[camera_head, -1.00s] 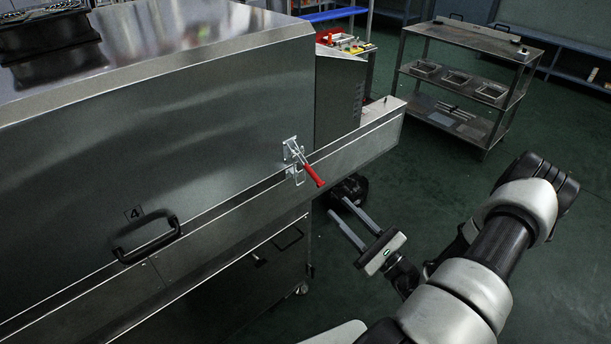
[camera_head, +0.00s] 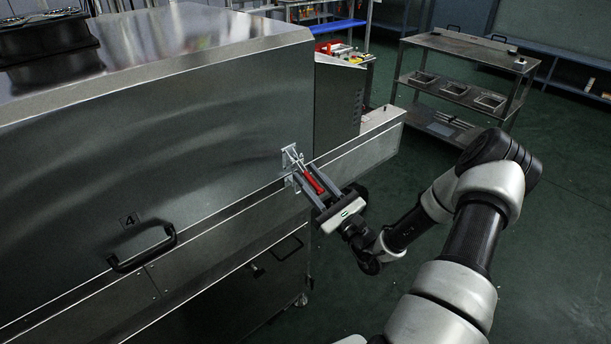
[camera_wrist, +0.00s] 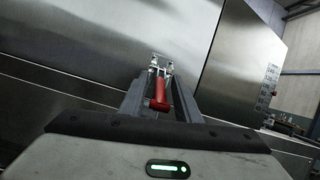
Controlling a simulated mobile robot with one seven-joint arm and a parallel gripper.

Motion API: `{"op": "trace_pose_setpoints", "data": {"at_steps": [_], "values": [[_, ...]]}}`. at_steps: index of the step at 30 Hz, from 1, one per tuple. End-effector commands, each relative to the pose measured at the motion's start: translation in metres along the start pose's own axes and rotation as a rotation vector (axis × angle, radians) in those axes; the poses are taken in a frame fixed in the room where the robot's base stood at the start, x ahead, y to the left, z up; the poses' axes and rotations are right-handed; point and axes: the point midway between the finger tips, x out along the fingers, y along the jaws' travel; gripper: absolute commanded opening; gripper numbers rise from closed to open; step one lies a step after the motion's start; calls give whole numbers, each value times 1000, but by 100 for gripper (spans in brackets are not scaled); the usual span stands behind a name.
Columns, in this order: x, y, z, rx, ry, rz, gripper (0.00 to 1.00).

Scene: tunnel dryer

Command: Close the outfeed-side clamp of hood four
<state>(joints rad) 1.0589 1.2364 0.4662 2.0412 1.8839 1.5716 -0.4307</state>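The toggle clamp (camera_head: 290,157) has a metal body on the steel hood (camera_head: 200,120) marked 4, near its right end. Its red handle (camera_head: 314,182) sticks out and slants down to the right. My gripper (camera_head: 308,184) is open, with one finger on each side of the red handle. In the wrist view the red handle (camera_wrist: 160,94) lies between the two fingers (camera_wrist: 161,100), with the clamp's metal part (camera_wrist: 160,66) just beyond. I cannot tell whether either finger touches the handle.
A black bar handle (camera_head: 142,250) sits on the hood front at the left. A steel ledge (camera_head: 365,140) runs below the hood and extends right. A shelf cart (camera_head: 470,50) with trays stands at the back right. The green floor (camera_head: 560,220) is clear at right.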

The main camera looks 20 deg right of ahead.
Motion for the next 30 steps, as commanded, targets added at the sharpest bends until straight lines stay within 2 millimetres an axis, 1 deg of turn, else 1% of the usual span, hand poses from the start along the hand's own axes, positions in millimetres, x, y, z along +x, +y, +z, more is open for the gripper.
{"op": "trace_pose_setpoints", "data": {"at_steps": [1, 3, 6, 14, 15, 20, 30], "values": [[6, 1, -1, 0, -1, 2, 30], [11, 0, -1, 0, 0, 0, 30], [16, 0, 0, 0, 0, 0, 30], [18, 0, 0, 1, 0, 0, 30], [18, 0, 0, 1, 0, 0, 26], [17, 0, 0, 1, 0, 0, 0], [18, 0, 2, 0, 13, 3, 0]]}}
